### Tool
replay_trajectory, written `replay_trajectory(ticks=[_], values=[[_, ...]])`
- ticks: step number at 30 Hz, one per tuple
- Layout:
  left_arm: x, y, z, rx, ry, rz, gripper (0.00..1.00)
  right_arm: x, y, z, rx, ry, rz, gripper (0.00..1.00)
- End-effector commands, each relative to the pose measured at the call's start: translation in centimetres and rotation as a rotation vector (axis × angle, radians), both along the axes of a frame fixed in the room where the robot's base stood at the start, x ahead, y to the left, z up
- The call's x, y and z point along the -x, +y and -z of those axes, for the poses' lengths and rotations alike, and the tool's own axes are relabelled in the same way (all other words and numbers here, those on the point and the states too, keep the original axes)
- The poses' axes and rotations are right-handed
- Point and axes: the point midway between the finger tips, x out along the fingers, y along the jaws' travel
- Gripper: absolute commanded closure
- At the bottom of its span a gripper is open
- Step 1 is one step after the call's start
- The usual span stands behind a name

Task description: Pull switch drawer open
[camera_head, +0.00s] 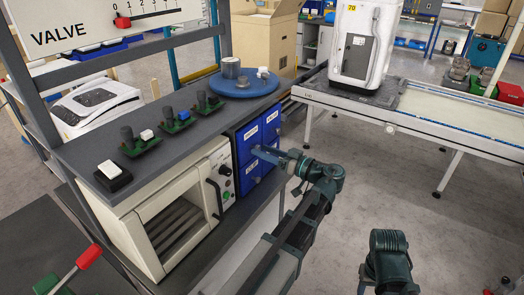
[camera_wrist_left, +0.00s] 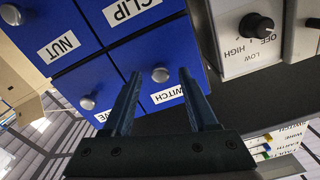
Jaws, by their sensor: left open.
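The blue drawer cabinet (camera_head: 250,140) stands under the dark shelf, with several labelled drawers. In the left wrist view, which looks upside down, the SWITCH drawer (camera_wrist_left: 146,92) has a round silver knob (camera_wrist_left: 160,75) and a white label. The drawer looks shut, flush with its neighbours. My left gripper (camera_wrist_left: 160,88) is open, its two fingers on either side of the knob; I cannot tell whether they touch the drawer front. In the head view my left gripper (camera_head: 265,152) reaches the cabinet front and hides part of it. My right gripper is out of view.
A cream oven (camera_head: 175,205) stands directly left of the cabinet in the head view. Switch boards (camera_head: 175,122) sit on the shelf (camera_head: 130,180) above. Open floor (camera_head: 400,200) lies to the right.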

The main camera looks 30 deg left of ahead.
Motion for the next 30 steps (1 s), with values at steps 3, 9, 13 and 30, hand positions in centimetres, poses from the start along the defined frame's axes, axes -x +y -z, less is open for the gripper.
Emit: replay_trajectory(ticks=[3, 9, 13, 30], values=[[-0.05, 0.88, 0.0, 0.0, 0.0, -0.001, 0.41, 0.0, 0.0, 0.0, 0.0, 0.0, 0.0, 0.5], [-0.08, 1.22, 0.01, 0.0, 0.0, 0.0, 0.41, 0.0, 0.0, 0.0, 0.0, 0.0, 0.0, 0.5], [-0.09, 1.21, 0.0, 0.0, 0.0, 0.0, 0.41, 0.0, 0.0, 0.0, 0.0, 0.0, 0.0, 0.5], [-0.1, 1.18, 0.0, 0.0, 0.0, 0.0, 1.0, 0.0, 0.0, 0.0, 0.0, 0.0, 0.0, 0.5]])
